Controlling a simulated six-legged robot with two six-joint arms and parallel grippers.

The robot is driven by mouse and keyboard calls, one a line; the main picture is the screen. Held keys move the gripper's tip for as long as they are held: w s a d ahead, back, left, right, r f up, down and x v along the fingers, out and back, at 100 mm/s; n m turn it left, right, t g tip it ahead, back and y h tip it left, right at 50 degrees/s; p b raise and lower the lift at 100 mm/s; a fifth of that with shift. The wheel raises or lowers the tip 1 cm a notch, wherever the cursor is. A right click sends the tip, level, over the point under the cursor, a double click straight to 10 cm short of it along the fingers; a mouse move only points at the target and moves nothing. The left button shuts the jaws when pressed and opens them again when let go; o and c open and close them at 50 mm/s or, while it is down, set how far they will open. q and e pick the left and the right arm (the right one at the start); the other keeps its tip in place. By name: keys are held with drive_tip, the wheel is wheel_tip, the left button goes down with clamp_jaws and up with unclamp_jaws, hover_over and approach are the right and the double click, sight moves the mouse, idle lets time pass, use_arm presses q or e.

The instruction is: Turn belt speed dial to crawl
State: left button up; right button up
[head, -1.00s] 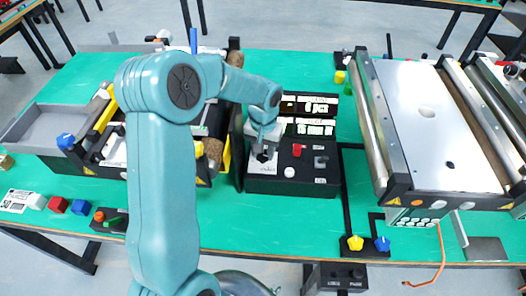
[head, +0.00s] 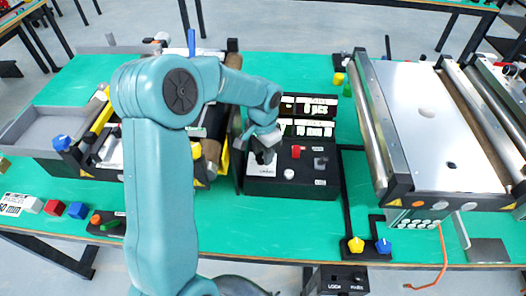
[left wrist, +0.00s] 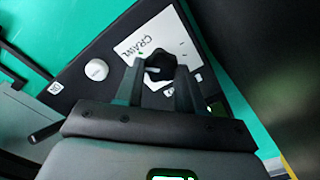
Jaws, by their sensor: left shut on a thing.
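The belt speed dial (left wrist: 158,66) is a black knob on a white label plate (left wrist: 135,46) where the word CRAWL can be read in the left wrist view. My left gripper (left wrist: 157,76) is shut on the dial, one finger on each side. In the head view my left gripper (head: 265,154) covers most of the dial, at the left front of the black control box (head: 290,187). Which mark the dial points at I cannot tell. My right gripper is not in view.
The box also carries a red button (head: 296,151), a white button (head: 289,173) and a black switch (head: 320,162), with lit displays (head: 309,127) behind. Conveyors flank the box. Yellow (head: 355,244) and blue (head: 383,246) knobs sit at the table's front edge.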

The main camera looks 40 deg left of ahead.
use_arm(q)
drive_tip(key=shift+w+r, duration=0.1)
drive_tip(key=shift+r, duration=0.05)
drive_tip(key=o, duration=1)
drive_tip(key=shift+o, duration=0.2)
wheel_tip(320, 180, up, 16)
drive_tip(key=shift+r, duration=0.15)
